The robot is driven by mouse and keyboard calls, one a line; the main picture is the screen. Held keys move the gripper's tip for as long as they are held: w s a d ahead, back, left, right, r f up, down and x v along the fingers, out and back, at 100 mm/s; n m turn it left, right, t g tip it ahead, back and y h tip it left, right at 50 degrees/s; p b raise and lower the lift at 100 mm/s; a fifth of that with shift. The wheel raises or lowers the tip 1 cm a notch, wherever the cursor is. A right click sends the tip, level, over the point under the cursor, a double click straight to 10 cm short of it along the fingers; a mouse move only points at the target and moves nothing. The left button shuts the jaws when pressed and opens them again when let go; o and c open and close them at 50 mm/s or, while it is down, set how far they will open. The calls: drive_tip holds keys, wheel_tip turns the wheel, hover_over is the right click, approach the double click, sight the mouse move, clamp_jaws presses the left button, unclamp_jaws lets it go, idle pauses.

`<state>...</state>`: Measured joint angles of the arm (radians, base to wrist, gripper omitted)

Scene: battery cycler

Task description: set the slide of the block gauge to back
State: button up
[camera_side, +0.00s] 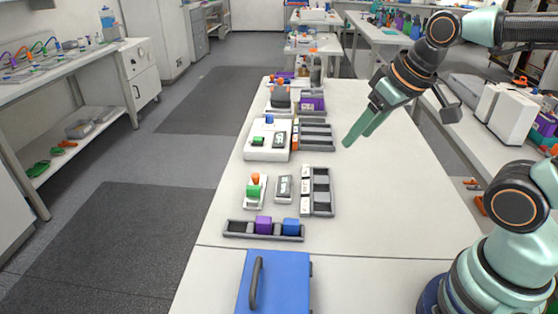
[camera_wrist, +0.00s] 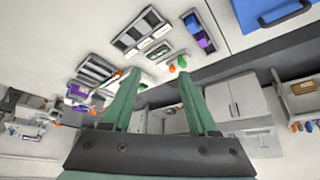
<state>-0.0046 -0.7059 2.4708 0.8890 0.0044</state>
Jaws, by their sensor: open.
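My gripper (camera_side: 357,138) is open and empty, with its green fingers pointing down over the bare right part of the bench. In the wrist view its two fingers (camera_wrist: 162,75) stand apart with nothing between them. I cannot tell for sure which unit is the block gauge. A small white base with a green block (camera_side: 254,191) and an orange knob (camera_side: 255,178) stands to the front left of my gripper, apart from it. A grey display unit (camera_side: 284,188) is beside it. In the wrist view the green and orange parts (camera_wrist: 181,62) show past the right fingertip.
A larger white unit (camera_side: 267,152) with a blue knob stands behind. Grey trays (camera_side: 318,197) stand beside the small units. A front tray (camera_side: 235,228) holds a purple and a blue block. A blue case (camera_side: 285,285) lies in front. The bench's right side is clear.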

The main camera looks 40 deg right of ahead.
drive_tip(key=w+a+f, duration=0.2)
drive_tip(key=w, duration=0.8)
drive_tip(key=g, duration=0.1)
approach(255, 175)
drive_tip(key=x, duration=0.8)
drive_tip(key=shift+w+d+f, duration=0.15)
drive_tip(key=shift+f, duration=0.15)
drive_tip(key=shift+c, duration=0.3)
clamp_jaws()
idle(0.4)
